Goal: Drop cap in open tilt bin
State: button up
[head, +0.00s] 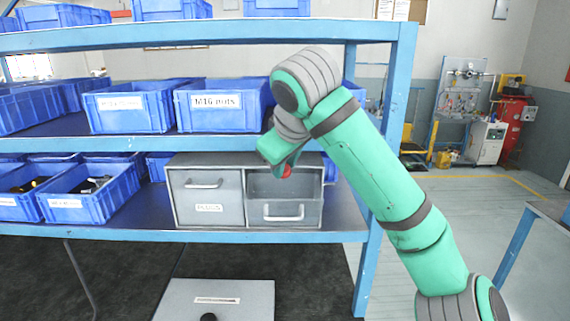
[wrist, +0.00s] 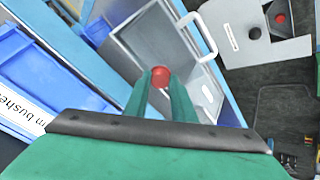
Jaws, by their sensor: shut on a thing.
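A small red cap (head: 287,171) is held between the fingertips of my gripper (head: 283,165). In the wrist view the cap (wrist: 160,76) shows round and red at the tips of the green fingers (wrist: 161,88). The open tilt bin (head: 302,222) is the right compartment of a grey two-bin unit on the lower shelf. Its handled front leans out below a dark opening. In the wrist view the bin's grey interior (wrist: 140,38) lies beyond and below the cap. The cap appears above the bin opening, apart from its walls. My gripper hides part of the bin's upper edge.
The left bin of the unit (head: 207,190) is shut. Blue bins stand left on the lower shelf (head: 90,200) and above, including one labelled M16 nuts (head: 217,108). A blue shelf post (head: 374,250) stands right. A grey box (head: 245,298) with a black knob sits below.

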jog(key=o, duration=1.1)
jog(key=shift+a, duration=0.1)
jog(key=v, duration=1)
jog(key=shift+s+r, duration=0.3)
jog(key=shift+w, duration=0.15)
